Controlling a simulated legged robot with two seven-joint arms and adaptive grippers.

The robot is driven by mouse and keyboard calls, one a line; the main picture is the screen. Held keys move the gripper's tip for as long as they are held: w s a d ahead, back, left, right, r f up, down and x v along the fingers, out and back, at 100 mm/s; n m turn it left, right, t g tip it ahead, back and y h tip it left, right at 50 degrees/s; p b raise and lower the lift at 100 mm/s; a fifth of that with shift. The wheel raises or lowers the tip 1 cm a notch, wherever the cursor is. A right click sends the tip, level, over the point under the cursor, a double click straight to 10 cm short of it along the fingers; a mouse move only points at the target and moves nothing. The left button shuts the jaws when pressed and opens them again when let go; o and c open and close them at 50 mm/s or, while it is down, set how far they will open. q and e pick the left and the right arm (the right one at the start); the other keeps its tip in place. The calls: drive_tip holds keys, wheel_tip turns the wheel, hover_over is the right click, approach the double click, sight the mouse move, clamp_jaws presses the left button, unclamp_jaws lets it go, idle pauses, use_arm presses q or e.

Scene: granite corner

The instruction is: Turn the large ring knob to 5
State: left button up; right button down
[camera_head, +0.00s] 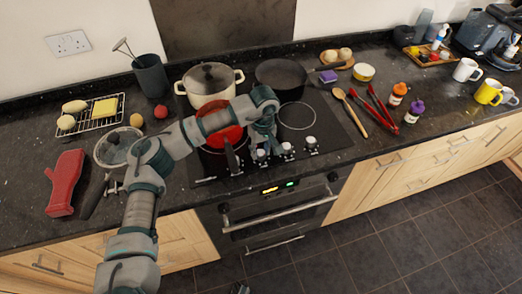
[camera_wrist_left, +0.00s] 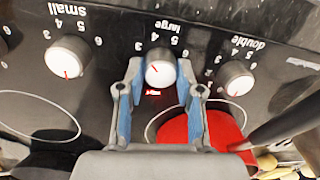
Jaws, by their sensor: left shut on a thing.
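The large ring knob (camera_wrist_left: 160,68) is a white round knob on the black hob, under the printed word "large" in the left wrist view. Its red mark slants toward the upper left, near the printed 3 and 4. My left gripper (camera_wrist_left: 161,92) has its two blue-padded fingers on either side of this knob and is shut on it. In the head view my left gripper (camera_head: 263,150) reaches down to the knob row and partly hides it. A small grey part at the bottom edge of the head view may be my right gripper (camera_head: 240,288); its fingers cannot be made out.
The small knob (camera_wrist_left: 67,62) and double knob (camera_wrist_left: 236,78) flank the large knob. A red pan (camera_head: 222,125) stands close behind my left gripper, its dark handle pointing forward. A cream pot (camera_head: 210,82) and black pan (camera_head: 280,76) stand farther back on the hob.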

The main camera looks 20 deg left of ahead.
use_arm(q)
drive_tip(key=m+b, duration=0.1)
drive_tip(key=m, duration=0.3)
drive_tip(key=shift+w+m, duration=0.1)
drive_tip(key=shift+m, duration=0.2)
drive_tip(key=m+b, duration=0.1)
drive_tip(key=m, duration=0.3)
drive_tip(key=shift+t, duration=0.3)
drive_tip(key=shift+r+m+b, duration=0.1)
drive_tip(key=shift+m+b, duration=0.35)
drive_tip(key=shift+m, duration=1.45)
use_arm(e)
wheel_tip(320, 180, up, 6)
drive_tip(key=w+t, duration=0.2)
drive_tip(key=shift+a+r, duration=0.25)
drive_tip(key=shift+a, duration=0.05)
drive_tip(key=shift+w, duration=0.1)
use_arm(q)
drive_tip(key=o, duration=1.1)
drive_tip(key=shift+c, duration=0.2)
drive_tip(key=shift+o, duration=0.5)
drive_tip(key=shift+d, duration=0.1)
use_arm(e)
drive_tip(key=shift+w, duration=0.1)
